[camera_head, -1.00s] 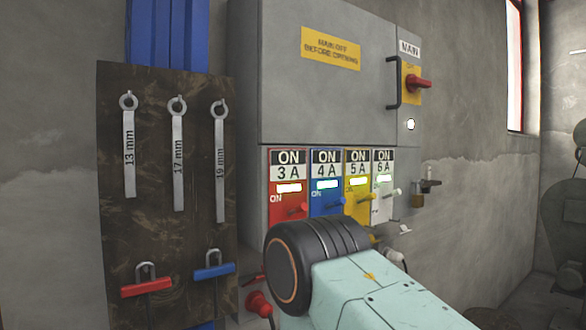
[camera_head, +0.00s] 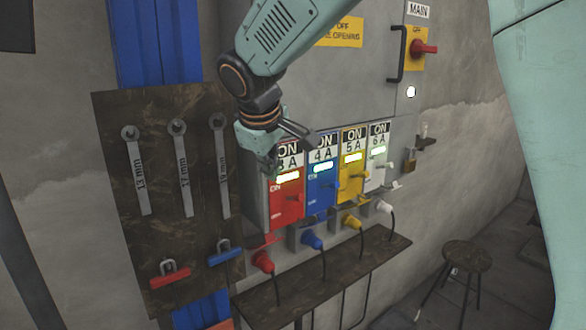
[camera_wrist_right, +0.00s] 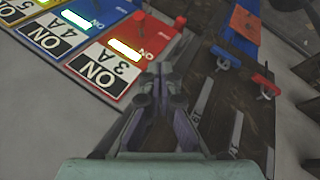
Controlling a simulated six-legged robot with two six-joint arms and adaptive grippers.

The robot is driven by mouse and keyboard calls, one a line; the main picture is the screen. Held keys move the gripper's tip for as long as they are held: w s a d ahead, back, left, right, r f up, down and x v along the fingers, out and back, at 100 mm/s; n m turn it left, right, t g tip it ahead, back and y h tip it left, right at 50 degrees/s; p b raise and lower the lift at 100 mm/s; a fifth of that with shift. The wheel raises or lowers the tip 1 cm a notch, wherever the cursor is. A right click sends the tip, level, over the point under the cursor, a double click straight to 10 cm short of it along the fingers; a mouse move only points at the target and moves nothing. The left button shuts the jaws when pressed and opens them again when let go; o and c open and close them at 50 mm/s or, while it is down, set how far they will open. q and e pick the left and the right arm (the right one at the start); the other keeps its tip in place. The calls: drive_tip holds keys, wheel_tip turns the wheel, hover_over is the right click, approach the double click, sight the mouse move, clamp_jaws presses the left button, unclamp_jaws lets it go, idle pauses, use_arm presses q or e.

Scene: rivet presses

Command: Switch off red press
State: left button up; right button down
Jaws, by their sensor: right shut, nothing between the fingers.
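The red panel (camera_head: 285,205), labelled ON 3 A, is the leftmost in a row of coloured panels on the grey cabinet. It has a lit display and a red switch lever (camera_head: 292,198). The red panel also shows in the right wrist view (camera_wrist_right: 117,65), with its red lever (camera_wrist_right: 139,22) sticking out. My right gripper (camera_head: 278,155) is shut and empty, in front of the upper part of the red panel, partly covering its label. In the right wrist view its fingers (camera_wrist_right: 172,62) lie beside the panel, apart from the lever. My left gripper is not in view.
Blue (camera_head: 322,180), yellow (camera_head: 352,172) and white (camera_head: 378,158) panels with levers stand alongside. Coloured plugs with cables sit below, above a dark shelf (camera_head: 345,268). A board (camera_head: 150,240) with hanging wrenches and padlocks is left. A MAIN switch (camera_head: 424,47) is upper right.

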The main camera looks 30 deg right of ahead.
drive_tip(key=shift+h, duration=0.3)
drive_tip(key=r, duration=0.5)
drive_tip(key=shift+s+d, duration=0.1)
drive_tip(key=shift+d, duration=0.15)
drive_tip(key=shift+d+f, duration=0.1)
drive_tip(key=shift+f, duration=0.05)
hover_over(295, 198)
drive_tip(key=a, duration=0.3)
wheel_tip(295, 198, down, 9)
drive_tip(key=shift+s+d+f+p, duration=0.15)
drive_tip(key=shift+d+f+p, duration=0.25)
drive_tip(key=shift+f, duration=0.3)
drive_tip(key=shift+s+d+f, duration=0.35)
drive_tip(key=shift+d+f, duration=0.1)
drive_tip(key=shift+d, duration=0.05)
drive_tip(key=shift+w+f, duration=0.1)
drive_tip(key=shift+w, duration=0.05)
